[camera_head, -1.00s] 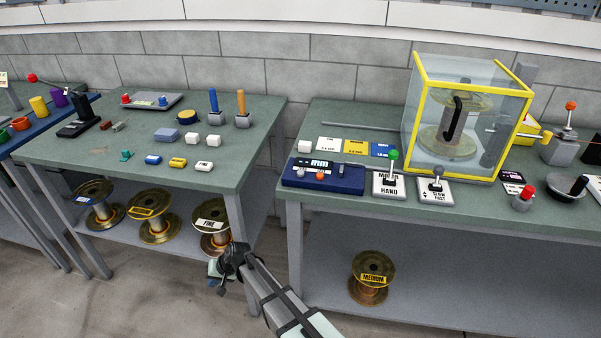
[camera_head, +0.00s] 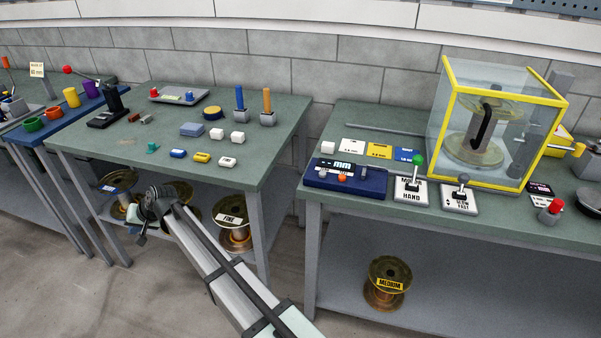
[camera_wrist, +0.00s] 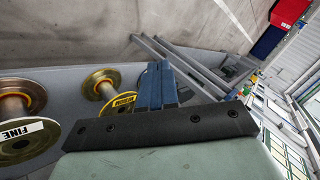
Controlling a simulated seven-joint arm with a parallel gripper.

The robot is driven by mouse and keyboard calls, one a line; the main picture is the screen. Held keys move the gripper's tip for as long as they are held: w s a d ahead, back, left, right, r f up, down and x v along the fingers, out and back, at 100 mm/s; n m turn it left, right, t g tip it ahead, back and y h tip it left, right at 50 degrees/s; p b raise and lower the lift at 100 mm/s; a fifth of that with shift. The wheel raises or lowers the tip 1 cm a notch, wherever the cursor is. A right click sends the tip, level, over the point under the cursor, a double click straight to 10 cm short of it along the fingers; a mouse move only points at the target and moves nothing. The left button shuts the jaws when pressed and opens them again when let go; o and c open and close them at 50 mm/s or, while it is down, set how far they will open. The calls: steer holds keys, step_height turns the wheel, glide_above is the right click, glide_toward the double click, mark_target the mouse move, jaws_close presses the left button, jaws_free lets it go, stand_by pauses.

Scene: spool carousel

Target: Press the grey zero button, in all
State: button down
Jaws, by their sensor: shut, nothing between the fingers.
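The blue measuring box (camera_head: 375,186) with a small "mm" display (camera_head: 341,165) sits at the front left of the right-hand table. A small grey button (camera_head: 323,175) and an orange button (camera_head: 342,178) are on its front; any mark on the grey one is too small to read. My gripper (camera_head: 140,222) is shut and empty, low in front of the left table, well left of the box and below its top. In the wrist view my shut blue fingers (camera_wrist: 157,86) point toward the lower shelf; the box is not visible there.
Spools labelled FINE (camera_head: 232,225) and MEDIUM (camera_head: 386,284) stand on the lower shelves. A green-knobbed HAND lever (camera_head: 412,190) and a yellow-framed clear case (camera_head: 480,130) stand right of the box. A gap separates the two tables.

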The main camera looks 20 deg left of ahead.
steer(key=w+d+r+t+h, duration=0.1)
steer(key=w+d+r+h, duration=0.1)
steer(key=w+d, duration=0.5)
steer(key=w+d+r+m+t+h, duration=0.1)
steer(key=w+d+r+t+h, duration=0.1)
steer(key=w+d+r, duration=0.3)
steer(key=w+d+r+m+t+h, duration=0.1)
steer(key=w+d+r+t+h, duration=0.1)
steer(key=w+d, duration=0.6)
steer(key=shift+w+d+r+h, duration=0.1)
steer(key=shift+d+r+h, duration=0.15)
steer(key=shift+d, duration=0.4)
steer(key=shift+w+d+r+h, duration=0.1)
steer(key=shift+d+r+h, duration=0.15)
steer(key=shift+d, duration=0.4)
steer(key=shift+w+d+r+h, duration=0.1)
steer(key=shift+d+r+h, duration=0.15)
steer(key=shift+d, duration=0.4)
step_height(320, 180, up, 13)
steer(key=m+t+h, duration=0.2)
steer(key=m+h, duration=0.4)
steer(key=h, duration=0.2)
glide_above(319, 174)
steer(key=shift+d, duration=0.1)
steer(key=shift+f, duration=4.45)
steer(key=shift+f, duration=0.9)
steer(key=shift+r, duration=0.95)
